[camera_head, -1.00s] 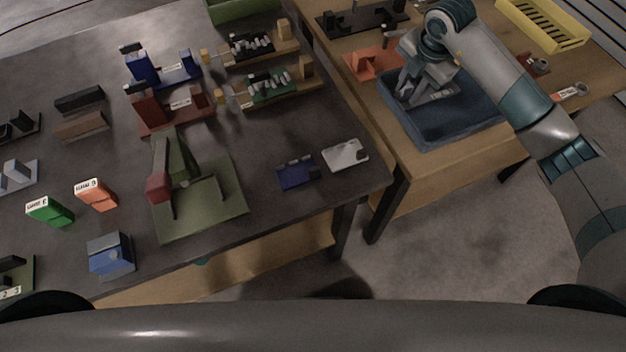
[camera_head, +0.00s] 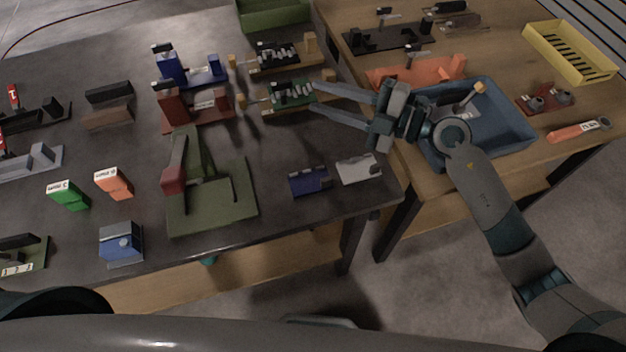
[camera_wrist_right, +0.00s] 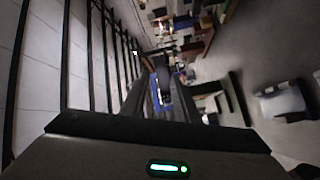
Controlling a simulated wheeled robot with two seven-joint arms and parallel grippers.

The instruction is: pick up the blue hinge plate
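The blue hinge plate (camera_head: 310,182) lies flat near the front right edge of the dark table, with small dark pieces along its far edge. My right gripper (camera_head: 316,97) is over the dark table, beyond the blue plate and apart from it. Its two fingers are spread, point left and hold nothing that I can see. In the right wrist view the fingers show dark, and a small blue strip (camera_wrist_right: 157,93) shows between them; I cannot tell what it is. My left gripper is not in view.
A white plate (camera_head: 358,169) lies just right of the blue plate. A green fixture (camera_head: 240,200) stands to its left. Small racks (camera_head: 292,96) are near the right fingertips. A blue bin (camera_head: 515,140) and a yellow crate (camera_head: 570,52) are on the wooden table.

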